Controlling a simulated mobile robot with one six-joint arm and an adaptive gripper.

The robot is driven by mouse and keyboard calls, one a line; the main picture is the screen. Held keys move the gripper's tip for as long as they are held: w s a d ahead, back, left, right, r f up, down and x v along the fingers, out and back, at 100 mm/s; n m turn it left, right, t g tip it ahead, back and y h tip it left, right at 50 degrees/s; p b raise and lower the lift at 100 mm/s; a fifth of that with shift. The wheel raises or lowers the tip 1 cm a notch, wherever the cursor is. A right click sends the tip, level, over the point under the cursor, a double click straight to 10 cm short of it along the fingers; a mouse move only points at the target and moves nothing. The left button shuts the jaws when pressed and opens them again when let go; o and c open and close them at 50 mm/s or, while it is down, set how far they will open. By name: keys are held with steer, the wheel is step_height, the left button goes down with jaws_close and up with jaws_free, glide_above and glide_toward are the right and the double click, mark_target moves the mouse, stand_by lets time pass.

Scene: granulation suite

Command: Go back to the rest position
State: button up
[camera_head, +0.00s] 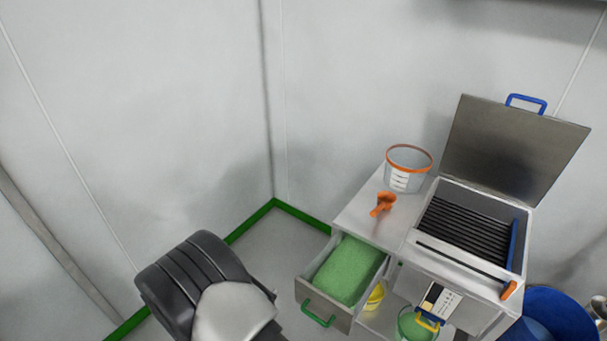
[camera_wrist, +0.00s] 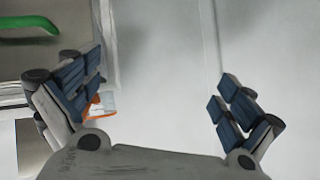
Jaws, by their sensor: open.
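My gripper (camera_wrist: 160,105) is open in the wrist view, its two blue-padded fingers wide apart with nothing between them. Behind the left finger a drawer front with a green handle (camera_wrist: 28,28) shows at the upper left. In the head view my arm shows at the bottom, left of the open drawer (camera_head: 342,316); the gripper's fingers cannot be made out there. The drawer is pulled out and holds a green granular fill or pad (camera_head: 345,270).
A cabinet top (camera_head: 365,215) carries a clear orange-rimmed bucket (camera_head: 408,178) and an orange scoop (camera_head: 383,203). Beside them stands a machine with its lid (camera_head: 510,145) raised. A yellow container (camera_head: 375,296) and a green bucket (camera_head: 412,325) sit below. Walls close in behind; floor shows left of the drawer.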

steer(key=w+r+n+g+y, duration=0.1)
steer(key=w+r+y, duration=0.2)
steer(key=r, duration=0.6)
steer(key=w+r+n+y, duration=0.1)
steer(key=w+r+y, duration=0.15)
steer(key=r, duration=0.65)
steer(key=s+d+r+n+g+y, duration=0.2)
steer(key=s+d+r, duration=0.25)
steer(key=r, duration=0.65)
steer(key=s+d+r+n+g+h, duration=0.1)
steer(key=s+d+r+n+h, duration=0.1)
steer(key=s+d, duration=1)
steer(key=s+d+r+n+g+h, duration=0.1)
steer(key=s+d+r+g, duration=0.1)
steer(key=s+d, duration=1)
steer(key=s, duration=0.3)
steer(key=shift+s+r+n+h, duration=0.35)
steer(key=shift+s+r+n, duration=0.05)
